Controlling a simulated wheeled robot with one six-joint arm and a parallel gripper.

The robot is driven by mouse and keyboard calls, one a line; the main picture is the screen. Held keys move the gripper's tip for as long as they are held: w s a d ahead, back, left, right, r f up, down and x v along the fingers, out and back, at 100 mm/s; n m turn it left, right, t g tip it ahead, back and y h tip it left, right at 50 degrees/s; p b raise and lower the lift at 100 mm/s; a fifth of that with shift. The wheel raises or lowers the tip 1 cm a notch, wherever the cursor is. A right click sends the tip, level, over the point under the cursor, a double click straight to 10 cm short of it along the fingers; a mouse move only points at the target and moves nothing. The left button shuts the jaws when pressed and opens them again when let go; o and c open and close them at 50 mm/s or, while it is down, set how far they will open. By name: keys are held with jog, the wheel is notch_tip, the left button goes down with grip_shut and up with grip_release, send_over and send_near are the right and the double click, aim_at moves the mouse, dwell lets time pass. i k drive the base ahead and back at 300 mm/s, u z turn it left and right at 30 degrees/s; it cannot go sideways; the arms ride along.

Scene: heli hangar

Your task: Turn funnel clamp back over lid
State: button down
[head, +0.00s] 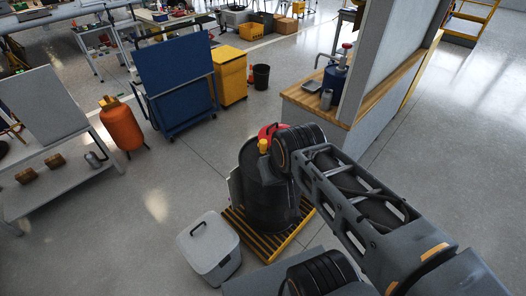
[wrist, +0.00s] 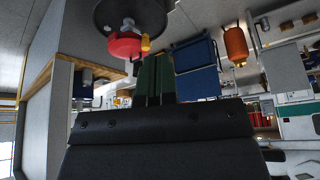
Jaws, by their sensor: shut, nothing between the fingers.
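A black drum (head: 262,195) stands upright on a yellow slatted pallet (head: 294,240) in the head view. A red funnel or lid part (head: 270,131) is at its top, with a yellow clamp piece (head: 263,146) beside it. My wrist covers part of the drum top there. In the wrist view, which looks inverted, the red part (wrist: 125,46) and the yellow piece (wrist: 146,43) show by the dark drum (wrist: 112,12). My gripper (wrist: 155,57) is shut and empty, its fingertips close to the yellow piece in the picture. I cannot tell whether they touch. The gripper fingers are hidden in the head view.
A grey lidded bin (head: 209,247) stands left of the pallet. A wooden-topped bench (head: 314,103) with a tall grey panel is at the right. A blue cart (head: 176,80), yellow cabinet (head: 229,72) and orange cylinder (head: 123,127) stand behind.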

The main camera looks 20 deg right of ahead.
aim_at(262, 144)
jog(key=u, duration=2.5)
jog(key=k, duration=1.3)
jog(key=z, duration=1.6)
jog(key=i, duration=1)
jog(key=z, duration=0.05)
